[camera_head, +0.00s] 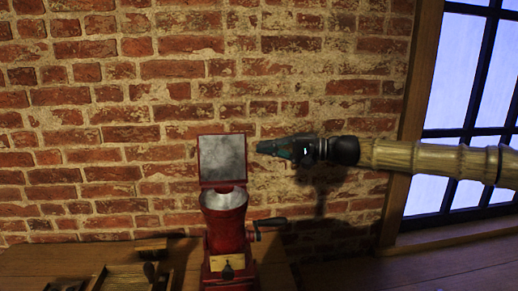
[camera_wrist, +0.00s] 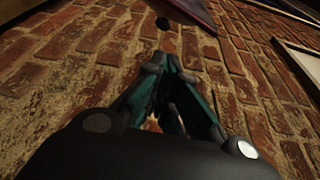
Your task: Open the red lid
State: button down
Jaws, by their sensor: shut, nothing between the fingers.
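The red lid (camera_head: 223,160) is a square red-rimmed panel with a grey inner face. It stands upright above the red device (camera_head: 225,222), whose round metal top (camera_head: 222,197) shows uncovered. My gripper (camera_head: 260,147) is shut and empty, just right of the lid's right edge, with a small gap in the picture; I cannot tell the depth between them. In the wrist view my closed fingertips (camera_wrist: 168,45) point up, and a dark red panel edge (camera_wrist: 195,12), likely the lid, shows beyond them.
A dark crank handle (camera_head: 270,222) sticks out to the right of the device. A wooden box (camera_head: 125,280) with small parts is at the lower left. A brick wall (camera_head: 100,120) is behind, and a window (camera_head: 465,110) is at the right.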

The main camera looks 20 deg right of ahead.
jog(key=shift+v, duration=1.35)
jog(key=shift+d, duration=0.1)
